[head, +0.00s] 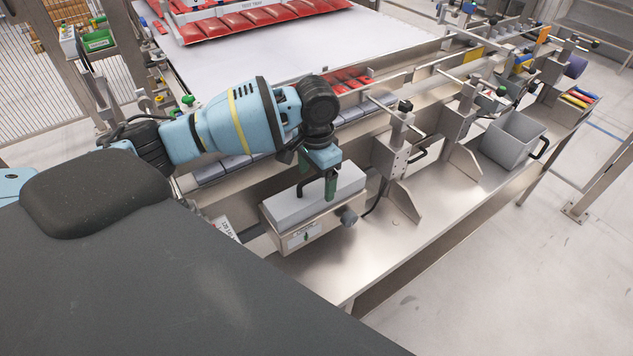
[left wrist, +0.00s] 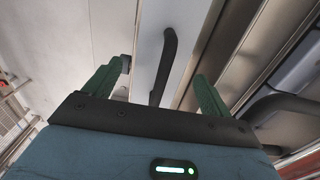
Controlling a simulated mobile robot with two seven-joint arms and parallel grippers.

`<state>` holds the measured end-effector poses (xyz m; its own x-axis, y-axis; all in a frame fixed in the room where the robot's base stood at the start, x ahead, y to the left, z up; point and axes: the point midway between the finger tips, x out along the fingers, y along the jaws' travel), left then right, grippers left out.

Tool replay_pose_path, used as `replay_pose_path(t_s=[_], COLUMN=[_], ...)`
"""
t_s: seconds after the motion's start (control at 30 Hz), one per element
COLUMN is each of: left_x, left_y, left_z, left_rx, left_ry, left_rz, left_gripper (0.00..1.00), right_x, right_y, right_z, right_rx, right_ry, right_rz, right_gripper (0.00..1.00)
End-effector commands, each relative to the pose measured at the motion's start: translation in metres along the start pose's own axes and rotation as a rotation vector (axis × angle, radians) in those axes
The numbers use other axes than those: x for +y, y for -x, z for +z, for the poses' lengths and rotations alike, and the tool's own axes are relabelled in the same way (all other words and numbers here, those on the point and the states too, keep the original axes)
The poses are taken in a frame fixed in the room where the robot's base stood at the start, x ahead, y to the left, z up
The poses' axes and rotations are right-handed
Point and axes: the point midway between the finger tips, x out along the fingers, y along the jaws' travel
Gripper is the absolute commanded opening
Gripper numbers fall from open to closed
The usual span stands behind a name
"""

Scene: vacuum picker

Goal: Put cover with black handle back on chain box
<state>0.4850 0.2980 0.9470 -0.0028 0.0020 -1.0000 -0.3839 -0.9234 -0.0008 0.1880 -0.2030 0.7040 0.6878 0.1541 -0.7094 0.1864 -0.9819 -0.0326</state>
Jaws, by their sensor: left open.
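The chain box (head: 300,238) is a metal box with a label on its front, standing on the steel bench. The light grey cover (head: 342,186) lies over its top; I cannot tell whether it is fully seated. My right gripper is not in view.
A metal bracket (head: 392,158) stands close to the right of the box. A grey bin (head: 510,142) with a black handle is farther right. Rails run behind the box, with red packs (head: 350,80) beyond. The bench front (head: 400,232) is clear.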

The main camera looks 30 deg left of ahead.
Motion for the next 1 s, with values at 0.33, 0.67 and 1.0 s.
replay_pose_path(t_s=[0.33,0.67,1.0], left_x=[0.000,0.000,0.000], left_y=[0.077,0.106,0.106], left_z=[-0.001,0.000,0.000], left_rx=[0.010,0.004,0.003], left_ry=[0.001,0.001,0.000], left_rz=[-0.002,0.000,0.000], left_gripper=[0.83,0.83,0.83], right_x=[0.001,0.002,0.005], right_y=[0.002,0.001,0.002], right_z=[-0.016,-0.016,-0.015], right_rx=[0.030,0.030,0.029], right_ry=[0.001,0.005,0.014], right_rz=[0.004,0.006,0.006], right_gripper=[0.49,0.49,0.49])
